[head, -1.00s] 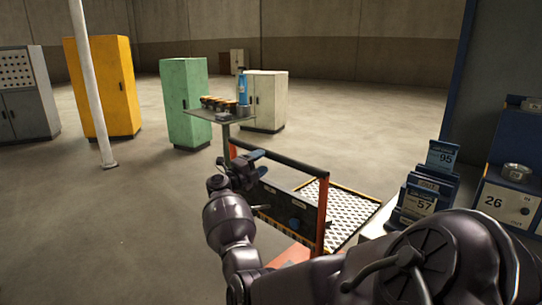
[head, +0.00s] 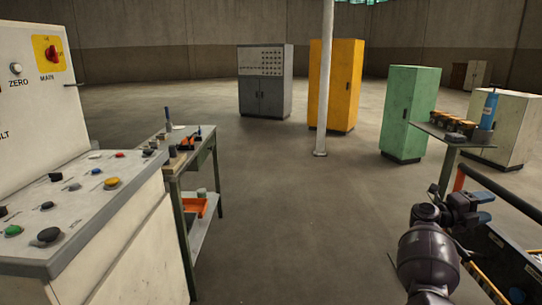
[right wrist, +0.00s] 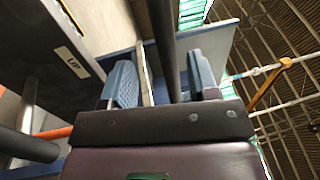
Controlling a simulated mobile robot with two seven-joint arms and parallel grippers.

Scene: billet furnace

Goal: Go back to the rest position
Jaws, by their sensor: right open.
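My right gripper (head: 478,203) is at the lower right of the head view, beside the black rail (head: 500,194) of the cart-like frame there. It also shows in the right wrist view (right wrist: 160,80), with its two blue-grey fingers apart. A dark bar passes behind or between the fingers in that view; I cannot tell which. I see nothing held. My left gripper is not in view.
A control console (head: 88,212) with buttons stands at the left. A workbench (head: 172,160) with small tools is beside it. Yellow (head: 334,85), grey (head: 264,80) and green (head: 408,113) cabinets and a white post (head: 325,90) stand farther back. The middle floor is clear.

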